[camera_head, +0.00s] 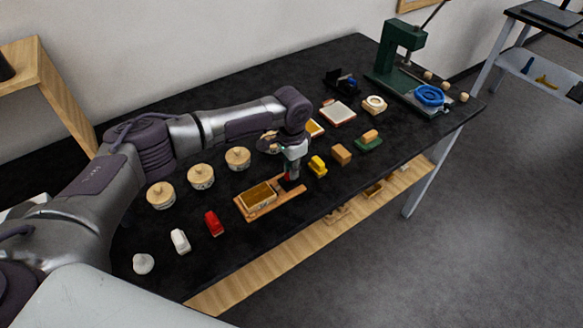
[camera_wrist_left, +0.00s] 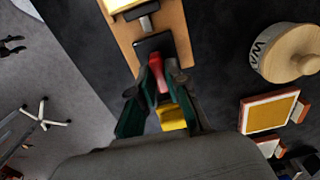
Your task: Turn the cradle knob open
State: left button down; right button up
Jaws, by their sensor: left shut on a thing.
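The wooden cradle (camera_head: 297,191) lies on the black table with a box (camera_head: 258,194) with a gold-coloured inside seated at its left end. The cradle's bare wood also shows at the top of the left wrist view (camera_wrist_left: 177,30), with a dark block at its near end. My left gripper (camera_head: 289,176) points down at the cradle's right end. In the left wrist view its green fingers (camera_wrist_left: 157,80) are closed around the red knob (camera_wrist_left: 155,66). The fingers hide much of the knob, so its turn angle cannot be told. My right gripper is in neither view.
A yellow object (camera_head: 318,166) stands close right of my gripper. Several round lidded tins (camera_head: 201,176) stand behind the cradle. A red object (camera_head: 214,223) and a white one (camera_head: 180,241) are at left front. A green press (camera_head: 397,55) stands at the far end.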

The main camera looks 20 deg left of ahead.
pick_arm(q)
jog(key=m+p, duration=0.1)
jog(key=m, duration=0.3)
jog(key=m+p, duration=0.1)
jog(key=m, duration=0.3)
jog(key=shift+m, duration=0.3)
jog(key=m, duration=0.4)
jog(key=shift+m, duration=0.3)
jog(key=m, duration=0.4)
jog(key=shift+m, duration=0.3)
jog(key=c, duration=1.2)
grip_release()
jog(key=shift+o, duration=0.2)
jog(key=shift+r, duration=0.1)
